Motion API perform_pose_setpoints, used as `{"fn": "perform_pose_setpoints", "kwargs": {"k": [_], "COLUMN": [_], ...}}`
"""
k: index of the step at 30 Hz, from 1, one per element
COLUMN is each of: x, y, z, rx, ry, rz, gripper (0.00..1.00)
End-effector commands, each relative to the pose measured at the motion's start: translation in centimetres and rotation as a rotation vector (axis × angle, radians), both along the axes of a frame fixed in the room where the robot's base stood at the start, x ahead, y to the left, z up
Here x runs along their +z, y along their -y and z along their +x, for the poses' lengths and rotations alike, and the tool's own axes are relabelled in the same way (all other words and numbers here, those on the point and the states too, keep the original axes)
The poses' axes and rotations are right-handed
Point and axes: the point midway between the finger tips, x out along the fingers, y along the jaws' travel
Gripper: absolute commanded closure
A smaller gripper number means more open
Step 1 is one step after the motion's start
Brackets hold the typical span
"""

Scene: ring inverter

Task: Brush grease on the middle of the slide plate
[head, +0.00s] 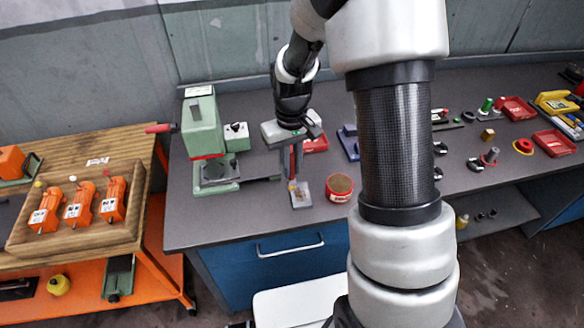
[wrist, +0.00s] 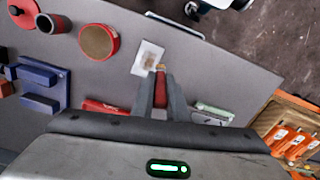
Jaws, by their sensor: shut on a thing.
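My gripper (head: 292,172) points down and is shut on a brush with a red handle (wrist: 161,92). The brush's light tip (wrist: 161,68) is at the near right part of the slide plate (wrist: 147,56) in the wrist view. In the head view, the slide plate (head: 302,197) is a small pale grey plate lying flat on the bench near its front edge. I cannot tell whether the bristles touch it. A round red tin with a brown top (head: 339,187), likely the grease, stands just right of the plate; the wrist view shows it too (wrist: 99,41).
A green press (head: 202,125) stands to the left on the dark bench (head: 250,215). An orange cart (head: 158,215) with orange units stands further left. Bench left of the plate is clear.

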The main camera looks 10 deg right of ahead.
Motion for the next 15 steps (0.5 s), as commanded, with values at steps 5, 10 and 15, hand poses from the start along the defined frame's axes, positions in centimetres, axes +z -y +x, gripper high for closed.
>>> {"fn": "perform_pose_setpoints", "kwargs": {"k": [5,10,15], "x": [2.0,3.2,3.4], "y": [-0.1,-0.1,-0.2], "z": [0.2,0.3,0.3], "rx": [0.0,0.0,0.0], "ry": [0.002,0.001,0.0], "rz": [0.0,0.0,0.0], "gripper": [1.0,1.0,1.0]}}
